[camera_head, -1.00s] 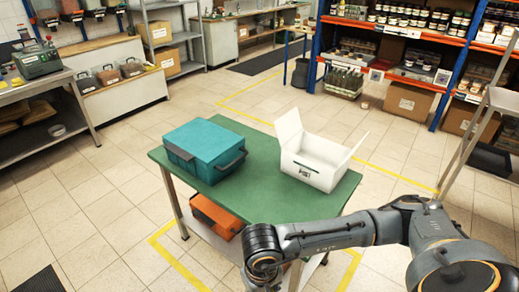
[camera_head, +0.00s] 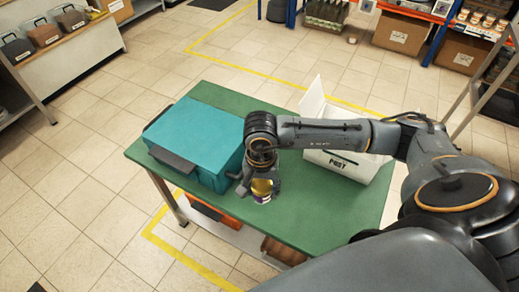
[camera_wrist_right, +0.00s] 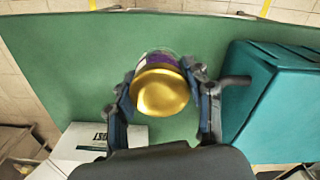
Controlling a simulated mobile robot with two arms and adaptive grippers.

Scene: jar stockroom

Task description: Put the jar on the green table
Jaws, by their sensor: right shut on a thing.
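The jar (camera_head: 262,190) has a gold lid and a purple and white label. My right gripper (camera_head: 260,184) is shut on it, above the green table (camera_head: 310,225), between the teal case and the white box. In the right wrist view the gold lid (camera_wrist_right: 160,93) sits between the two fingers of my right gripper (camera_wrist_right: 162,92), with the green table top (camera_wrist_right: 60,60) behind it. I cannot tell whether the jar's base touches the table. My left gripper is not in view.
A teal case (camera_head: 200,135) stands close to the jar on the table's left part. An open white box (camera_head: 345,165) marked POST stands on the right, partly behind my right arm. The table's front part is clear. An orange case (camera_head: 215,215) is on the shelf below.

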